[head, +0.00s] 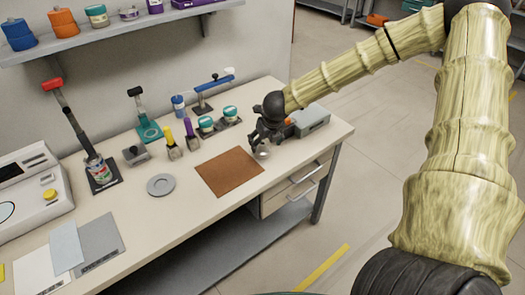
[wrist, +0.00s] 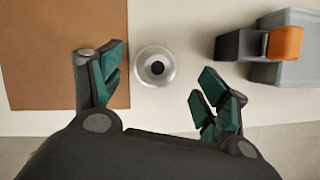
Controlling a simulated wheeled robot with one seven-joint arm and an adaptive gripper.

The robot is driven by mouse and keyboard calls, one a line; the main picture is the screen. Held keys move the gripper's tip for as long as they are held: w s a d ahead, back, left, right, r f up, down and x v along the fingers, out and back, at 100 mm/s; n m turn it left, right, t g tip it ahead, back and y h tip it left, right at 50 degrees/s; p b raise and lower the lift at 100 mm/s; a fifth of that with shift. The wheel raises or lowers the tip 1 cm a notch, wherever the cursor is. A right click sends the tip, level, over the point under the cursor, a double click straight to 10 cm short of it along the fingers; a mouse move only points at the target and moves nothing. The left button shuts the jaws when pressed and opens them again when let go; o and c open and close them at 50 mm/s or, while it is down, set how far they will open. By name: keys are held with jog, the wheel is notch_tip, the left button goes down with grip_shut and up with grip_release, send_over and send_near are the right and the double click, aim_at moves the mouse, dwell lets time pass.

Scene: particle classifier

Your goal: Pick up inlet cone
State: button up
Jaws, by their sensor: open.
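The inlet cone looks like a small silvery round piece with a dark central hole; in the wrist view the cone (wrist: 142,77) stands on the pale bench just right of the brown mat. In the head view the cone (head: 262,154) shows partly beneath my gripper (head: 266,139). In the wrist view my gripper (wrist: 160,72) is open, its teal-padded fingers apart on the left and right of the cone. The cone lies between the fingertips, nearer the left finger, with clear gaps on both sides. The exact height of the fingers above the bench is hard to tell.
The brown mat (head: 229,173) lies left of the cone. A grey box (head: 312,121) and a dark block with an orange part (wrist: 285,42) stand to the right. Several bottles, jars and stands line the bench's back. The bench's front edge (head: 300,171) is close.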

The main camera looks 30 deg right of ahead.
aim_at(263, 144)
jog(key=shift+x, duration=1)
jog(key=shift+a+p+x, duration=0.2)
jog(key=shift+p+x, duration=0.2)
jog(key=shift+x, duration=0.8)
jog(key=c, duration=1.2)
